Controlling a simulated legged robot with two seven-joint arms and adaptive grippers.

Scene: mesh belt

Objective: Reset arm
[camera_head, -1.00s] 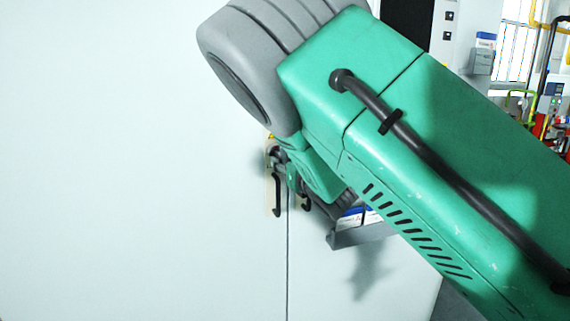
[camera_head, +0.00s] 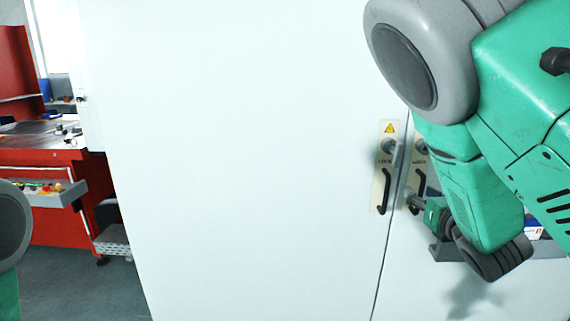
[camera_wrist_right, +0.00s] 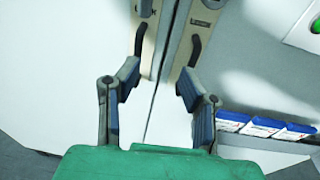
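My right arm reaches from the right in the head view to the pale cabinet (camera_head: 250,150). My right gripper (camera_head: 418,204) is near the door handles, partly hidden by its own wrist. In the right wrist view the gripper (camera_wrist_right: 158,88) is open, its two blue-padded fingers apart with nothing between them. Beyond the fingers are two dark handles on beige plates: the left handle (camera_head: 386,191), also in the wrist view (camera_wrist_right: 139,39), and the right handle (camera_wrist_right: 195,50). A narrow door seam runs between them. Only a grey-green part of my left arm shows at the left edge; its gripper is out of view.
A grey holder (camera_head: 440,253) with blue-and-white boxes (camera_wrist_right: 262,127) is fixed on the cabinet, right of the handles and close to my right gripper. A red workbench (camera_head: 50,215) with a grey tray (camera_head: 60,194) stands at the left. Grey floor (camera_head: 75,285) shows between bench and cabinet.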

